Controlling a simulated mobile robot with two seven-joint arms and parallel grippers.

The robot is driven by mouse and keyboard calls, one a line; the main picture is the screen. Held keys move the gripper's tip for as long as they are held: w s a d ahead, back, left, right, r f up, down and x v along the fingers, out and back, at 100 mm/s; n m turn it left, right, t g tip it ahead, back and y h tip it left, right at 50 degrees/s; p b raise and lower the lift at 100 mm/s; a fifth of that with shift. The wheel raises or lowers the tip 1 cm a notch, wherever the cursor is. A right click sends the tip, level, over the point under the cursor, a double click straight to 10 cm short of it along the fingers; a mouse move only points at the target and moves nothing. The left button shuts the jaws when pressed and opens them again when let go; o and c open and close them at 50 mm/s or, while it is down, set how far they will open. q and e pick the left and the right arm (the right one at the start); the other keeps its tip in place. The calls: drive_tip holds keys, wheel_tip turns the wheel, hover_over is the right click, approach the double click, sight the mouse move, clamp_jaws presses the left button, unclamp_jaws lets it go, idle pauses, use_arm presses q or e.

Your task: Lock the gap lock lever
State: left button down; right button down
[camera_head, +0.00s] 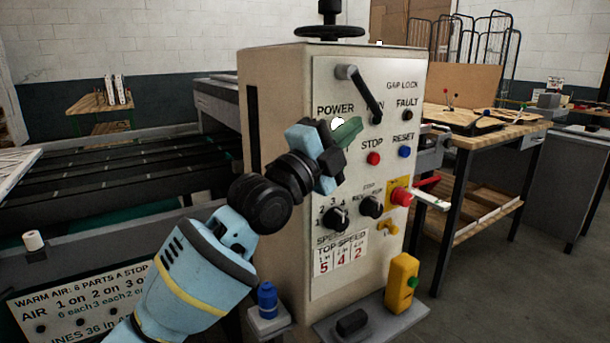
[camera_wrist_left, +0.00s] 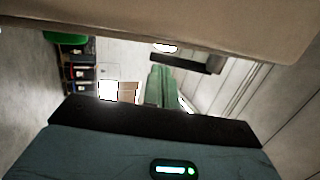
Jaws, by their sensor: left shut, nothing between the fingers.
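The gap lock lever (camera_head: 365,95) is a dark lever on the upper part of the machine's pale control panel (camera_head: 330,263), left of the GAP LOCK label. It slants from a grey pivot at upper left down to a dark end at lower right. My left gripper (camera_head: 350,130) is in front of the panel, just below and left of the lever's lower end, apart from it in the picture. Its green fingers are shut and empty; they also show in the left wrist view (camera_wrist_left: 160,85). The lever cannot be made out in the wrist view. My right gripper is not in view.
The panel carries a red stop button (camera_head: 374,158), a blue reset button (camera_head: 404,152), black knobs (camera_head: 335,218) and a red emergency button (camera_head: 401,196). A black handwheel (camera_head: 330,32) tops the cabinet. A wooden workbench (camera_head: 485,140) stands right, a conveyor (camera_head: 110,165) left.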

use_arm(q)
drive_tip(key=s+a+f+b, duration=0.1)
drive_tip(key=s+a+f, duration=0.5)
drive_tip(key=shift+s+f, duration=0.2)
drive_tip(key=shift+f, duration=0.15)
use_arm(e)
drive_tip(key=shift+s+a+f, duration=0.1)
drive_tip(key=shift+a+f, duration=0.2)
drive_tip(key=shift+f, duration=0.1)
